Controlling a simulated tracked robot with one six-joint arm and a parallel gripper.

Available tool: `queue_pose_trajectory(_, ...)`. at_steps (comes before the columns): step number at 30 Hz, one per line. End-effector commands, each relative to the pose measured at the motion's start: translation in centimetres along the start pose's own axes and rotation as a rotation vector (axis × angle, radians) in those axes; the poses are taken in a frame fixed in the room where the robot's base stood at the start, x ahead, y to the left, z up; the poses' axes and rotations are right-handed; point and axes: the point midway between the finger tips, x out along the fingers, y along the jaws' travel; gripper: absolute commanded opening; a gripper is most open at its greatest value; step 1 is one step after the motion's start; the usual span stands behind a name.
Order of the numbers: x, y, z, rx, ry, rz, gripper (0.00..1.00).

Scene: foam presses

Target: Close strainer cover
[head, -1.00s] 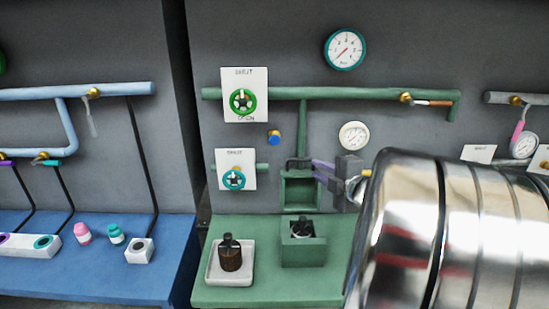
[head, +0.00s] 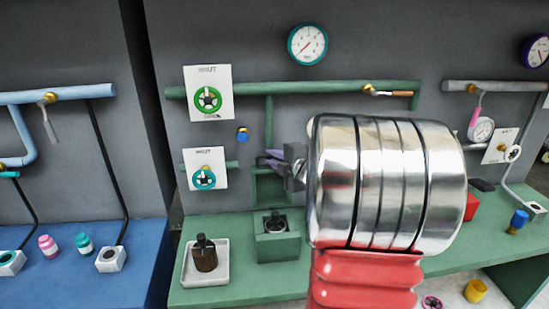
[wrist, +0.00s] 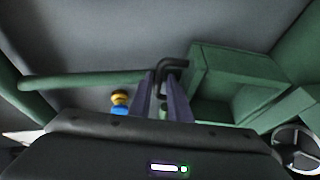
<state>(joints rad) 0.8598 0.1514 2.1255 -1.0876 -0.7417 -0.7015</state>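The strainer is a green box (head: 278,246) on the green bench, with a dark round insert with a handle in its top opening. Its green cover (head: 268,186) seems to stand raised behind the box, its hollow side facing out. The cover also shows in the wrist view (wrist: 232,72), with a bent black handle (wrist: 174,63) at its left edge. My gripper (wrist: 159,82) has two purple fingers with a narrow gap between them. Their tips are at the handle, which shows between them; contact cannot be made out. In the head view my gripper (head: 270,160) is at the cover's upper edge.
A white tray (head: 190,278) with a dark strainer basket (head: 204,256) stands left of the box. Green pipes (head: 300,89), a green valve wheel (head: 207,100) and a teal valve wheel (head: 204,179) are on the wall. A blue-capped knob (head: 242,134) is close to my gripper.

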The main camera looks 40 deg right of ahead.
Motion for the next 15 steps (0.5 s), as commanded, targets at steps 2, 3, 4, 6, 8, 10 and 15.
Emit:
queue_pose_trajectory(2, -0.02, 0.01, 0.01, 0.000, 0.000, 0.000, 0.17)
queue_pose_trajectory(3, -0.03, 0.01, 0.01, 0.000, 0.000, 0.000, 0.14)
queue_pose_trajectory(4, -0.03, 0.02, 0.01, 0.000, 0.000, 0.000, 0.12)
queue_pose_trajectory(6, -0.04, 0.01, 0.02, 0.000, 0.000, 0.000, 0.07)
queue_pose_trajectory(8, -0.04, 0.00, 0.02, 0.000, 0.000, 0.000, 0.03)
queue_pose_trajectory(10, -0.05, -0.03, 0.02, 0.000, 0.000, -0.001, 0.00)
queue_pose_trajectory(15, -0.06, -0.08, 0.03, 0.000, 0.000, -0.002, 0.00)
